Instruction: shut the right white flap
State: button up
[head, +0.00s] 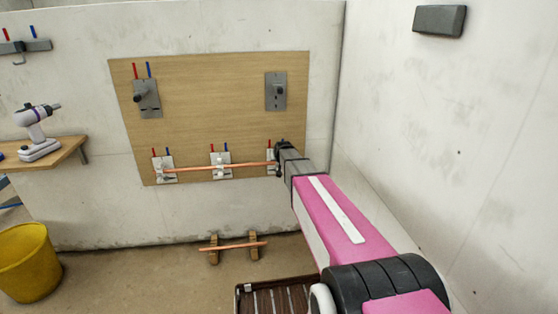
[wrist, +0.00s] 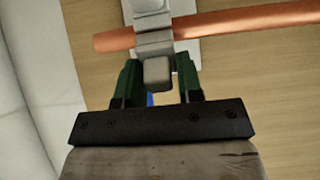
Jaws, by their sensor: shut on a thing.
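The right white flap (wrist: 153,28) shows in the wrist view as a pale strap lying across the front of the copper pipe (wrist: 235,22). Its blocky grey end tab (wrist: 157,73) is between the two green fingers of my gripper (wrist: 159,66), which is shut on it. In the head view my gripper (head: 279,157) is at the right end of the copper pipe (head: 200,168), over the right white bracket plate (head: 269,156), and hides most of it. The middle white bracket (head: 221,166) and left white bracket (head: 164,168) also carry the pipe.
The wooden board (head: 205,100) holds two grey plates (head: 275,91) above. The right wall (head: 440,130) stands close beside my arm. A second copper pipe (head: 233,246) rests on wooden blocks on the floor. A slatted crate (head: 243,295), yellow bucket (head: 27,262) and shelf with drill (head: 38,134) are around.

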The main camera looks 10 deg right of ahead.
jog(key=w+g, duration=0.1)
jog(key=g, duration=0.2)
jog(key=shift+w, duration=0.35)
jog(key=shift+w+f+g, duration=0.15)
jog(key=shift+w+g, duration=0.05)
jog(key=shift+g, duration=1.2)
jog(key=shift+f, duration=0.1)
jog(key=o, duration=0.7)
jog(key=shift+o, duration=0.2)
jog(key=v, duration=1)
jog(key=shift+r, duration=0.45)
